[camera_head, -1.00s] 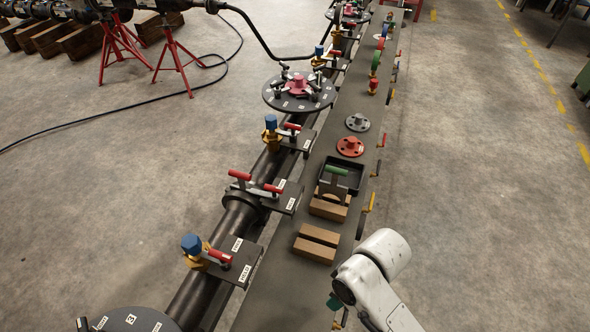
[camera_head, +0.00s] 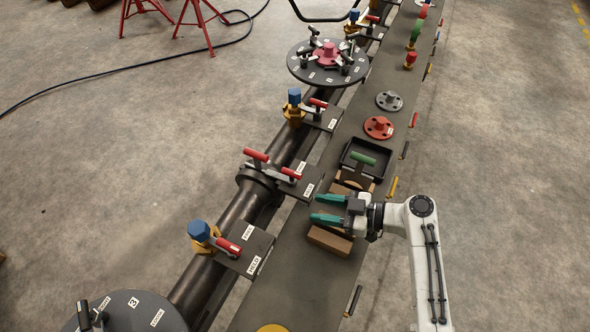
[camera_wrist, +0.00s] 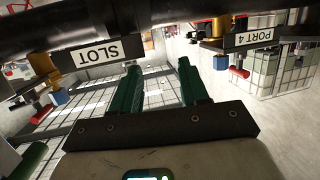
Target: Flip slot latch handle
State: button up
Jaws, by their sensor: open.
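My gripper (camera_head: 316,208) is open and empty, its two green fingers pointing left toward the pipe, above the bench by the wooden blocks. In the wrist view the fingers (camera_wrist: 157,78) are spread with nothing between them. A SLOT label (camera_wrist: 85,57) shows upside down on a dark plate, left of and above the fingers. In the head view, a latch with two red handles (camera_head: 257,155) stands on the pipe, to the left of my gripper and apart from it.
A black tray (camera_head: 348,160) with a green handle and wooden blocks (camera_head: 329,240) are on the bench (camera_head: 290,270). Another red-handled latch (camera_head: 228,247) and a blue-capped valve (camera_head: 198,230) stand nearer. A PORT 4 plate (camera_wrist: 262,36) shows in the wrist view. Bare floor lies right.

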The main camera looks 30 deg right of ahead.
aim_at(291, 174)
jog(key=w+d+r+t, duration=0.3)
jog(key=shift+n, duration=0.3)
jog(key=p+x, duration=0.1)
jog(key=x, duration=0.4)
jog(key=p+x, duration=0.2)
jog(key=x, duration=0.3)
jog(key=shift+w+r, duration=0.15)
jog(key=shift+w, duration=0.05)
grip_shut()
